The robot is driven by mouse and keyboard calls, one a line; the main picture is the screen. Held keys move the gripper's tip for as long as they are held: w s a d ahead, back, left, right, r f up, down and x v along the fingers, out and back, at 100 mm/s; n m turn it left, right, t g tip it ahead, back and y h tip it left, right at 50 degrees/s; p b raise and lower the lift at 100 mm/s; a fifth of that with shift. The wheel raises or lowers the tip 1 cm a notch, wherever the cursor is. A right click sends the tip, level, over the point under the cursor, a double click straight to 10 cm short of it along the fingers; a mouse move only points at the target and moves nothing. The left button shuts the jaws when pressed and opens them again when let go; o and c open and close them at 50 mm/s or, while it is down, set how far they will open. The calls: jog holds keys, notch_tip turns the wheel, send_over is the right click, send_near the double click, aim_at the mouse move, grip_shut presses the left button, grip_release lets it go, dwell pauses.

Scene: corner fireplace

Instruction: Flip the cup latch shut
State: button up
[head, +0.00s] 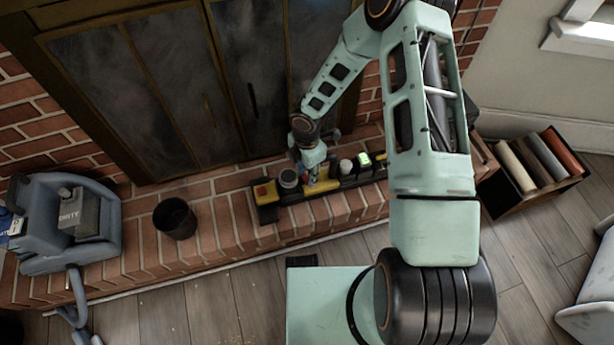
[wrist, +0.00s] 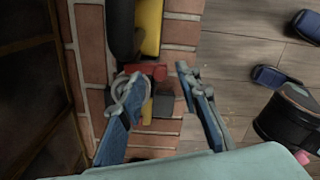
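A long black and yellow device (head: 322,188) lies on the brick hearth, with a red part (head: 263,191) at its left end. A round grey cup-like part (head: 289,178) stands on it beside the red part. I cannot tell for sure which part is the cup latch. My gripper (head: 314,180) is low over the device, right of the grey part. In the wrist view my gripper (wrist: 157,80) has its blue fingers apart, with the red part (wrist: 150,72) and a yellow strip (wrist: 148,108) showing between them. Contact cannot be told.
A dark bin (head: 175,218) stands on the hearth to the left, near a blue-grey cleaning machine (head: 70,222) marked DIRTY. A crate of rolls (head: 533,170) stands at the right. Fireplace doors (head: 150,80) rise behind. A green-lit part (head: 364,158) is at the device's right.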

jog(key=shift+f, duration=0.35)
jog(key=shift+c, duration=0.4)
grip_shut()
